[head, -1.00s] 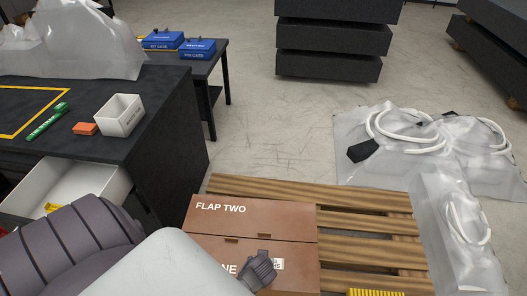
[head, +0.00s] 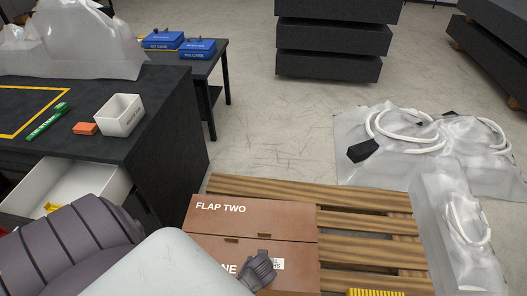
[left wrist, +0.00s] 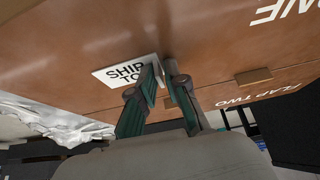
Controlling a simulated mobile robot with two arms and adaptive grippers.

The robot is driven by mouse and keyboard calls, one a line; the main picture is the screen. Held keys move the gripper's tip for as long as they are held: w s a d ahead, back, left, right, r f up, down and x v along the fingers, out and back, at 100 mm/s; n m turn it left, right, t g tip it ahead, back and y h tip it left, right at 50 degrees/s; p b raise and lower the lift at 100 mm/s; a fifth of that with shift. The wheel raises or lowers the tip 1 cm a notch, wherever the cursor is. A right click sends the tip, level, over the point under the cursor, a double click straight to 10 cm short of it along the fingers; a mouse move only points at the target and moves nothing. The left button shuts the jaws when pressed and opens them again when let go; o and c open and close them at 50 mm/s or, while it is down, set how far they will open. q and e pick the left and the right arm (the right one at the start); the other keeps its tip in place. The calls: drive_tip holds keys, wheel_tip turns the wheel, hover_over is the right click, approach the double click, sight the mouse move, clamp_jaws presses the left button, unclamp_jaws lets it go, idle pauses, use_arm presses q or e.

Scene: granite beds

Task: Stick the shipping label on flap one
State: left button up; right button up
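A brown carton (head: 215,244) lies on the pallet, its near flap lettered "...NE" and its far flap "FLAP TWO"; my gripper and arm hide part of the near flap. The white shipping label (head: 279,264) lies at the near flap, right of my left gripper (head: 262,268). In the left wrist view the label (left wrist: 122,73) reads "SHIP TO" and looks flat against or very close to the brown surface. The left fingertips (left wrist: 161,70) are at the label's edge, a narrow gap between them. My right gripper is not in view.
A yellow item (head: 375,292) shows at the bottom edge. Left is a dark bench (head: 150,100) with an open drawer (head: 85,185), white bin (head: 120,114), orange block (head: 85,128) and green marker (head: 47,122). Plastic-wrapped hoses (head: 430,145) lie right.

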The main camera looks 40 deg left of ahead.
use_arm(q)
drive_tip(key=shift+o, duration=1)
drive_tip(key=shift+d, duration=0.1)
drive_tip(key=v, duration=1.2)
